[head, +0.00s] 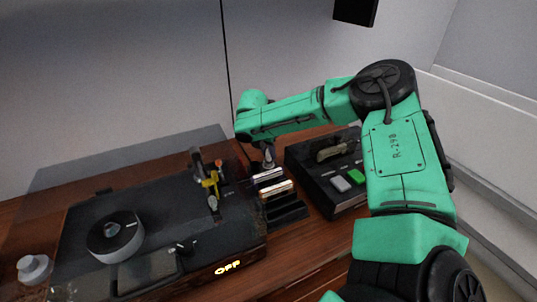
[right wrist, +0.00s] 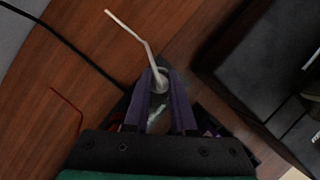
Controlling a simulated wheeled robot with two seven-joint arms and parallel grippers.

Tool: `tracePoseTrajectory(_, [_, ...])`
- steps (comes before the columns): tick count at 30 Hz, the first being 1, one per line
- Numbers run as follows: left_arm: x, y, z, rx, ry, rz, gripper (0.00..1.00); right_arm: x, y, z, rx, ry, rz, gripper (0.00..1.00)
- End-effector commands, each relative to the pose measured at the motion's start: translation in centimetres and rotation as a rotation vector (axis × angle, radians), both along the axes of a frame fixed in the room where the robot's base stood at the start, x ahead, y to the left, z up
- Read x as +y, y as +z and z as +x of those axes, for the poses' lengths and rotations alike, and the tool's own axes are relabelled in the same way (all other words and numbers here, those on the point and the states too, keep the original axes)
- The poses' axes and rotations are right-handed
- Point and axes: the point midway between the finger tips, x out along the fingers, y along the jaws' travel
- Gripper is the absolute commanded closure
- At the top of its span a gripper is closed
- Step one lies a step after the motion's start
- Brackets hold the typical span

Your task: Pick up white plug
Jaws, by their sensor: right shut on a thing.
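My right gripper (head: 268,160) reaches down behind the dark device in the head view, and its jaws are mostly hidden by the arm there. In the right wrist view, the right gripper (right wrist: 160,88) is shut on the white plug (right wrist: 159,80), a pale round-ended piece between the two dark purple fingertips. A thin, bent white stem or cable (right wrist: 132,32) sticks out from it over the wooden surface. Whether the plug touches the surface is unclear. My left gripper is not in view.
A dark turntable-like device (head: 160,215) with a lit sign fills the left. A black box (head: 325,185) with green and white buttons stands right of the gripper. Small stacked pieces (head: 272,187) lie between them. A black cable (right wrist: 70,45) runs across the wood (right wrist: 55,75).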

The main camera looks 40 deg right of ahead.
Motion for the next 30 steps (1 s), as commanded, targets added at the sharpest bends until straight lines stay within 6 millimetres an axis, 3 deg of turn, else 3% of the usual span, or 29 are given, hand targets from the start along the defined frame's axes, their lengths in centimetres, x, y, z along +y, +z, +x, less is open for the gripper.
tracePoseTrajectory(5, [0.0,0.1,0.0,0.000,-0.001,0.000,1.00,0.0,3.3,0.1,-0.006,0.000,0.001,1.00])
tracePoseTrajectory(15, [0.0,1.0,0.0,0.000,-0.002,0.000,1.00,0.0,15.1,0.1,-0.005,0.000,0.000,1.00])
tracePoseTrajectory(18, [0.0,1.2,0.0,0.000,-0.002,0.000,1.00,0.1,17.6,0.1,-0.003,0.000,0.001,1.00])
tracePoseTrajectory(23, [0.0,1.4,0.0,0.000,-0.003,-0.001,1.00,0.0,19.3,0.0,0.000,0.000,0.001,1.00])
tracePoseTrajectory(30, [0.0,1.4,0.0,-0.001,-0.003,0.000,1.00,0.0,19.5,0.0,0.000,0.000,0.001,1.00])
